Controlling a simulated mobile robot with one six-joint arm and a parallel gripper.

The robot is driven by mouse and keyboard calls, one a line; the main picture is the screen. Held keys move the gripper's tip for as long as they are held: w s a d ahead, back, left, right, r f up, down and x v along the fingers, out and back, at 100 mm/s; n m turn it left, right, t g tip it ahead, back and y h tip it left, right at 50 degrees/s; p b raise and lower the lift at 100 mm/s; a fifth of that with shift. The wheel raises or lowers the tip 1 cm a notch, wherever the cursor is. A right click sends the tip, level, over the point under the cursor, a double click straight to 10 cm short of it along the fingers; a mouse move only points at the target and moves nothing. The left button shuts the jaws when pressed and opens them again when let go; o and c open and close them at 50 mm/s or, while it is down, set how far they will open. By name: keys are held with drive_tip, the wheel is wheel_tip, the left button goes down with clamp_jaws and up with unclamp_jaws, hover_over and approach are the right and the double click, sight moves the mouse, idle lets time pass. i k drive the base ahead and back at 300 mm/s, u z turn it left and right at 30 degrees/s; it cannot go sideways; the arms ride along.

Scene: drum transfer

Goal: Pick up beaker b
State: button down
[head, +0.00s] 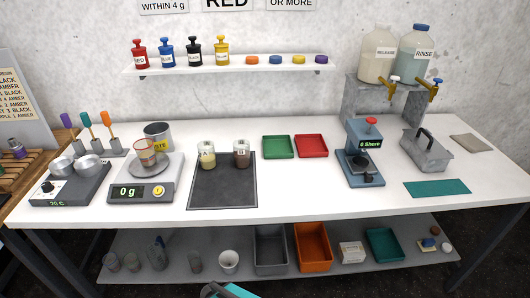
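Beaker b (241,157) stands upright toward the right of the dark mat (222,195) on the white bench. It has a label with a B and holds a dark brown content. Beaker A (207,157), with pale content, stands to its left on the same mat, a small gap between them. Nothing touches beaker b. A grey and teal part of my arm shows at the bottom edge, below the bench front and well short of the beaker. No gripper fingers show.
A scale (147,190) reading 0 g, with an amber-banded cup (146,152) on its pan, stands left of the mat. Green (278,147) and red (311,146) trays lie behind right. A press-like device (362,165) stands farther right.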

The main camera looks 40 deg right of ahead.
sight(241, 147)
drive_tip(key=z, duration=0.85)
drive_tip(key=k, duration=0.95)
drive_tip(key=u, duration=0.05)
drive_tip(key=i, duration=0.65)
drive_tip(key=z, duration=0.1)
